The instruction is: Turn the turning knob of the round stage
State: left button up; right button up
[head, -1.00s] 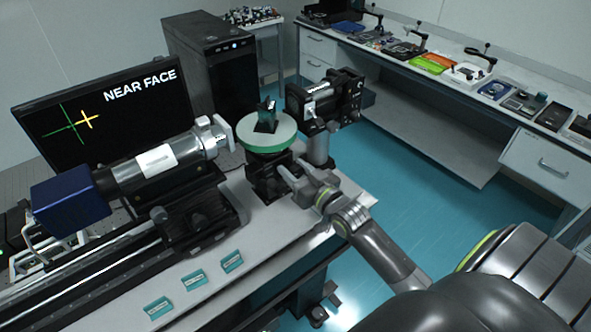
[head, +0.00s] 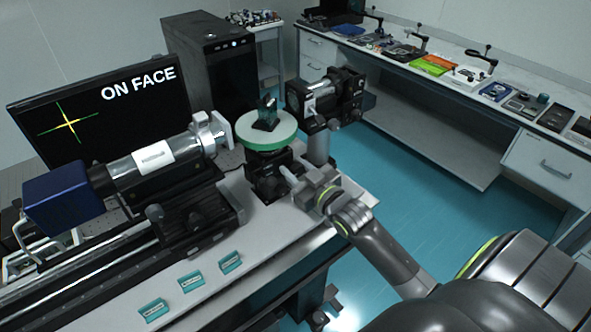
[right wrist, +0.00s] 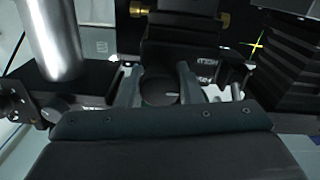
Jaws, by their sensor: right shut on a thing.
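The round stage (head: 265,142) has a white top and green rim and stands on a black base at the table's edge. A small dark prism-like piece (head: 265,115) sits on top. My right gripper (head: 288,182) is at the front of the black base, below the disc. In the right wrist view, its two fingers (right wrist: 160,85) are shut on the dark round turning knob (right wrist: 162,93), one on each side. The knob is hidden by the gripper in the head view. My left gripper is not in view.
The monitor (head: 100,120) reads "ON FACE", with the yellow and green crosses overlapping. A tube with a blue end (head: 65,198) stands left of the stage, and another optical instrument (head: 325,93) behind right. Several teal labelled blocks (head: 191,281) lie at the front.

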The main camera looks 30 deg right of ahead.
jog(key=o, duration=1)
jog(key=shift+s, duration=0.1)
jog(key=s+b, duration=0.1)
jog(key=s, duration=0.4)
jog(key=s+d+b, duration=0.1)
jog(key=s, duration=0.5)
jog(key=s+b, duration=0.1)
jog(key=s, duration=0.5)
jog(key=shift+s+d+b, duration=0.15)
jog(key=shift+b, duration=0.15)
